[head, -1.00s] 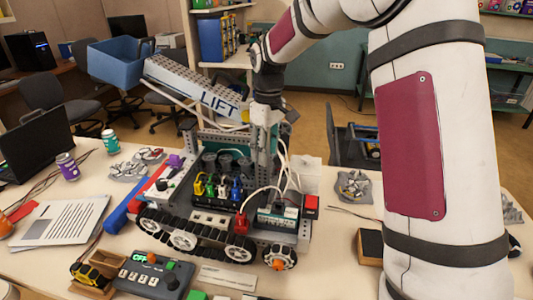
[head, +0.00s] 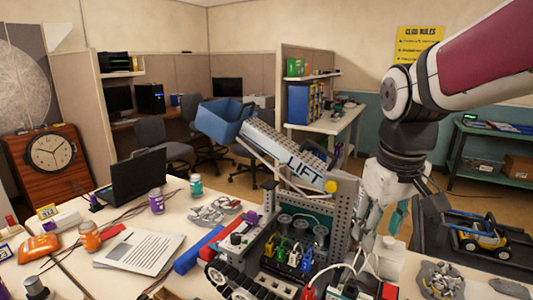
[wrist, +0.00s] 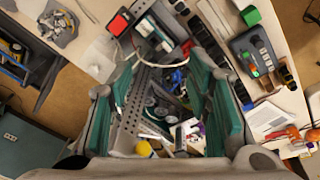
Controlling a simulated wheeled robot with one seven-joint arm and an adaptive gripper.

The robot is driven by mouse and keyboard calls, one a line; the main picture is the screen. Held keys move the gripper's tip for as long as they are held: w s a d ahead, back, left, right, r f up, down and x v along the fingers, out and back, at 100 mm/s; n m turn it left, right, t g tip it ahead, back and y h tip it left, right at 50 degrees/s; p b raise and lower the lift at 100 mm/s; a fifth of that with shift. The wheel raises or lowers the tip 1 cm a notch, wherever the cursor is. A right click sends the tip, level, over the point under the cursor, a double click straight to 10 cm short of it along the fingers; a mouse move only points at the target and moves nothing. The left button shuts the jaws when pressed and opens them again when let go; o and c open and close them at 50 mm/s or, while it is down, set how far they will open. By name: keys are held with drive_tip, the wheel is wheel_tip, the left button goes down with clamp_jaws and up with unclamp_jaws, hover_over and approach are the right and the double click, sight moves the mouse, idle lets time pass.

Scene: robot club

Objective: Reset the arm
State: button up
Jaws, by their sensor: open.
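My arm comes in from the upper right of the head view, with my gripper (head: 390,222) pointing down just right of the tracked robot's grey tower. In the wrist view my gripper (wrist: 163,78) is open, its two teal-padded fingers well apart with nothing held between them. The tracked robot (head: 296,240) stands on the table, with its "LIFT" arm (head: 290,155) raised and a blue bucket (head: 222,122) at the end. In the wrist view, the robot's perforated frame (wrist: 133,110) shows below and between the fingers. I cannot tell how close the fingertips are to it.
A control box (wrist: 252,52) with buttons lies beside the robot. On the table are a laptop (head: 138,178), cans (head: 157,200), papers (head: 140,248) and loose metal parts (head: 440,278). A yellow toy vehicle (head: 484,236) sits at the right. Open floor lies behind the table.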

drive_tip(key=s+f+m+t, duration=0.1)
drive_tip(key=s+m+t, duration=0.1)
drive_tip(key=s, duration=1.3)
drive_tip(key=shift+s+a+m+y, duration=0.15)
drive_tip(key=shift+s+m+y, duration=0.2)
drive_tip(key=shift+m, duration=0.35)
